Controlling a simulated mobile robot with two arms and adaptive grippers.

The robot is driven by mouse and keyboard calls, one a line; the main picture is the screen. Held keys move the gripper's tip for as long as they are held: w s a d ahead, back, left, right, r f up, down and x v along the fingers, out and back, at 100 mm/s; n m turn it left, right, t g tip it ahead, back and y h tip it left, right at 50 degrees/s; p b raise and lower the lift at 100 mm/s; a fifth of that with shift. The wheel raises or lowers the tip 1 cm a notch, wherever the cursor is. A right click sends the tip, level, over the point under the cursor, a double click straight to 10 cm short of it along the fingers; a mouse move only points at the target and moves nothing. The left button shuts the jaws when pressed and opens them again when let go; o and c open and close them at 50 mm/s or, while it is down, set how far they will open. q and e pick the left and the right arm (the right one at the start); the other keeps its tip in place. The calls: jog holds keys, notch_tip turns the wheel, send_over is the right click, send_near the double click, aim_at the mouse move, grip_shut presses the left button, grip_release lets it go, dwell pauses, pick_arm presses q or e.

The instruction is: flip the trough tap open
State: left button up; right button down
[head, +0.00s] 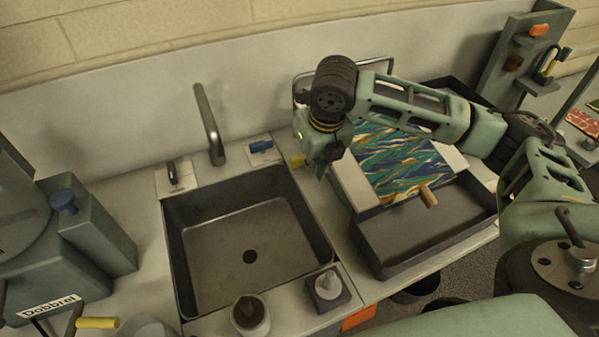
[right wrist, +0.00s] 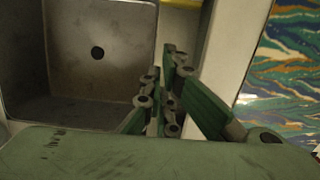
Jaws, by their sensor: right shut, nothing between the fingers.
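A grey sink (head: 250,205) with a tall bent spout (head: 208,120) stands at left centre in the head view. A small dark lever (head: 173,174) stands on a pale plate at its back left corner. A yellow piece (head: 298,160) shows just left of my right gripper. I cannot tell which of these is the trough tap's handle. My right gripper (head: 321,172) is shut and empty, pointing down above the strip right of the sink; its fingers show in the right wrist view (right wrist: 166,95).
A dark tray (head: 400,250) and a marbled sheet (head: 395,160) lie right of the sink, with a wooden handle (head: 428,196) there. A cup (head: 250,314) and a white-topped block (head: 327,290) stand at the sink's front. The sink basin is empty.

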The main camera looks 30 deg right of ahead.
aim_at(302, 160)
jog(key=p+x, duration=0.1)
jog(key=x, duration=0.8)
jog(key=shift+s+f+p, duration=0.15)
jog(key=shift+f+p, duration=0.2)
jog(key=w, duration=0.2)
jog(key=shift+w+r+p, duration=0.1)
jog(key=shift+w+p, duration=0.15)
jog(key=shift+p, duration=0.15)
jog(key=shift+w+d, duration=0.1)
jog(key=shift+w, duration=0.7)
